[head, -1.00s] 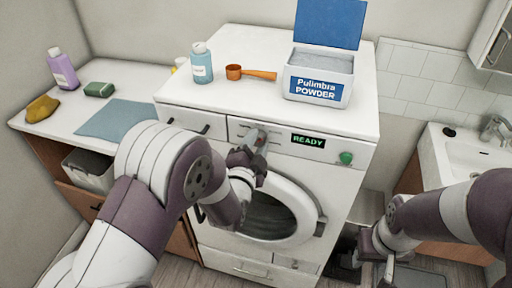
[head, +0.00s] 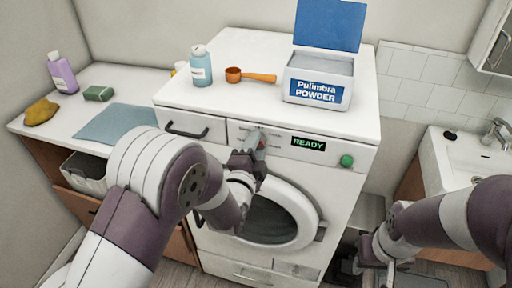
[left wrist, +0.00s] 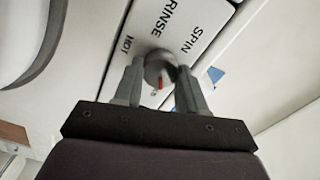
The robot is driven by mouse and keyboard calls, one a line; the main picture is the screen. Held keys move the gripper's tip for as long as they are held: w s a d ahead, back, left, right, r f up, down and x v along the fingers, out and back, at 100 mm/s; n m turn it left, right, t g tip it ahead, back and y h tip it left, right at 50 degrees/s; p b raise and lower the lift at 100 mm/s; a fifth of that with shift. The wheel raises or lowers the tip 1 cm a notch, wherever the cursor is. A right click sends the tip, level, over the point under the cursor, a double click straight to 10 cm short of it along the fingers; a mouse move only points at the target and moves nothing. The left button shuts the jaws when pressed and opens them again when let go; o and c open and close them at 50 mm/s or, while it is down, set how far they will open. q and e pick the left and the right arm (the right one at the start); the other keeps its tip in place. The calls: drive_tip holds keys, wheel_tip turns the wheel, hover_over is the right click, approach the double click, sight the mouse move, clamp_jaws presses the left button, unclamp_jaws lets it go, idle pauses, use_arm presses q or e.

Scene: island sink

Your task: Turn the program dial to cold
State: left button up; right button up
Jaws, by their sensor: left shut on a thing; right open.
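The program dial (left wrist: 157,66) is a dark grey round knob with a red mark, on the washing machine's (head: 345,215) front panel. In the left wrist view it sits between both fingers of my left gripper (left wrist: 155,82), which is shut on it. The red mark points toward the gripper's palm. HOT, RINSE and SPIN labels show beyond the dial; no cold label is readable. In the head view my left gripper (head: 254,141) largely hides the dial. My right gripper (head: 372,268) is open and empty, low at the right.
The panel display (head: 308,144) reads READY, beside a green button (head: 346,161). On top of the machine stand a powder box (head: 318,92), an orange scoop (head: 250,76) and a blue bottle (head: 200,67). A sink (head: 465,155) is at the right.

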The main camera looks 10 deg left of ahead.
use_arm(q)
drive_tip(key=o, duration=1.1)
drive_tip(key=shift+c, duration=0.2)
drive_tip(key=s+a+b, duration=0.1)
drive_tip(key=s, duration=1.1)
drive_tip(key=shift+s+a+b, duration=0.25)
drive_tip(key=shift+s+b, duration=0.1)
